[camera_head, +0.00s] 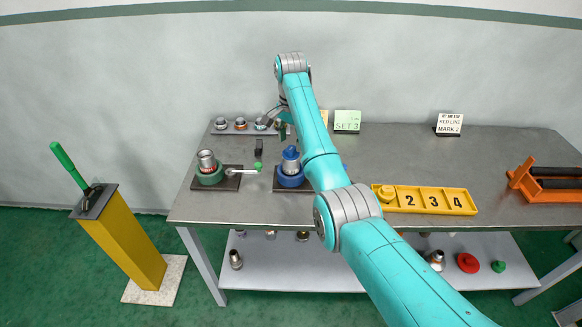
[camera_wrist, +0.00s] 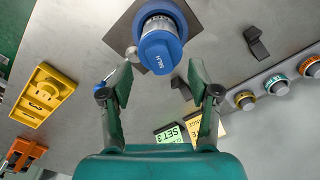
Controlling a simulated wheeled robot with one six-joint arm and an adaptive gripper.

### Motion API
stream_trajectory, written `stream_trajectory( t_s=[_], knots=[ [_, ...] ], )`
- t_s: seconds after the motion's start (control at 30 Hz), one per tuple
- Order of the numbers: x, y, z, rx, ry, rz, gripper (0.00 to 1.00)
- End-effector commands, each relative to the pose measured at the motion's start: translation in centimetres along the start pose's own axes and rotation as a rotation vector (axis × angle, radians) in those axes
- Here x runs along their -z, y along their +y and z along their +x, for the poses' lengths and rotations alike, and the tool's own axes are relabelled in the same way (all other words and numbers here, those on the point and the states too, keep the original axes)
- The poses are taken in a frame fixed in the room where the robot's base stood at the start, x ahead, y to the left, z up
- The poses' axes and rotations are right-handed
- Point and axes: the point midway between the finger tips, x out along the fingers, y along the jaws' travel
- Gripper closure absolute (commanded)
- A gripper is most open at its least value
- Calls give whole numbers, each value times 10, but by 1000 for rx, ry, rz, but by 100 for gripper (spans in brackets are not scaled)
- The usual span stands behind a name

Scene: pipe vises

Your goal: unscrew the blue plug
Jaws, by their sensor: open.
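The blue plug (camera_head: 290,153) sits on top of the metal fitting in the blue vise (camera_head: 291,180), at the middle-left of the bench. In the wrist view the plug (camera_wrist: 159,52) shows its marked blue face, with the blue vise ring (camera_wrist: 165,9) behind it. My gripper (camera_head: 283,130) is behind and above the plug in the head view, partly hidden by my arm. In the wrist view its two green fingers (camera_wrist: 161,76) are spread wide and empty. The plug lies just beyond and between the fingertips; I see no contact.
A green vise (camera_head: 208,179) with a metal fitting stands left of the blue one. A numbered yellow tray (camera_head: 436,200) and an orange stand (camera_head: 545,184) are to the right. A row of fittings (camera_head: 240,125) and a "SET 3" card (camera_head: 347,121) stand behind.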

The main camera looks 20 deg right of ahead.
Motion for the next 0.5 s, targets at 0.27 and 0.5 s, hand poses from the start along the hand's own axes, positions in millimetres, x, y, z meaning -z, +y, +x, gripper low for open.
stream_trajectory(
  t_s=[0.27, 0.5],
  knots=[
    [0, 0, 0, 0, 0, -319, 39],
    [0, 0, 0, 0, 0, -489, 39]
  ],
)
